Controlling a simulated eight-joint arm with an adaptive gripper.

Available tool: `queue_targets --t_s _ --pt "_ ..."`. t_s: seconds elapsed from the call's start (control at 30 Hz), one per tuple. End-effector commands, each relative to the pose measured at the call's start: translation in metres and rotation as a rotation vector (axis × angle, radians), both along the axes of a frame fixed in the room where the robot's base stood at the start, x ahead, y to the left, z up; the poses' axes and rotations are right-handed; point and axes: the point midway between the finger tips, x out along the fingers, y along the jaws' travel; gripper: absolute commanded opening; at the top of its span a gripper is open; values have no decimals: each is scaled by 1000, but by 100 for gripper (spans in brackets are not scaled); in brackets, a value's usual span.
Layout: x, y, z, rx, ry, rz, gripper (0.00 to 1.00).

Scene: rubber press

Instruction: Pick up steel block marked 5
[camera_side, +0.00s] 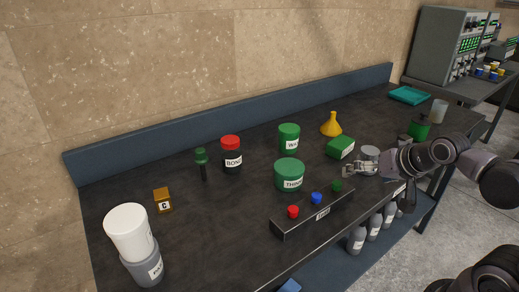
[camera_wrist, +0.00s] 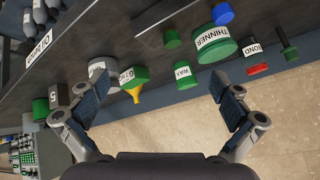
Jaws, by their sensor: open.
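My gripper (camera_side: 360,168) is open and empty above the right part of the bench. A grey metal-looking cylinder (camera_side: 369,153) stands right by my gripper in the side view. It also shows in the wrist view (camera_wrist: 103,69), beyond the left finger; I cannot read a 5 on it.
A green box (camera_side: 341,147), yellow funnel (camera_side: 331,125), WAX can (camera_side: 289,138) and THINNER can (camera_side: 289,174) stand left of my gripper. A dark button box (camera_side: 313,213) lies near the front edge. A green can (camera_side: 419,130) stands to the right.

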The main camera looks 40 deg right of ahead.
Motion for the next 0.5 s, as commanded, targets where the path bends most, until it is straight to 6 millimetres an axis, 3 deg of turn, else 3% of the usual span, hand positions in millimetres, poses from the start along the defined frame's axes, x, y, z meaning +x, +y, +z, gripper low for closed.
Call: queue_targets --t_s 0.03,0.1,0.2,0.4,0.43,0.5 --pt "-1 18 0 -49 35 116 100" --pt "-5 36 0 -116 78 257 100" --pt "-10 55 -1 -185 118 405 100" --pt "-15 67 -1 -239 146 518 100" --pt "-15 67 -1 -241 147 520 97" --pt "-15 67 -1 -241 146 520 77"
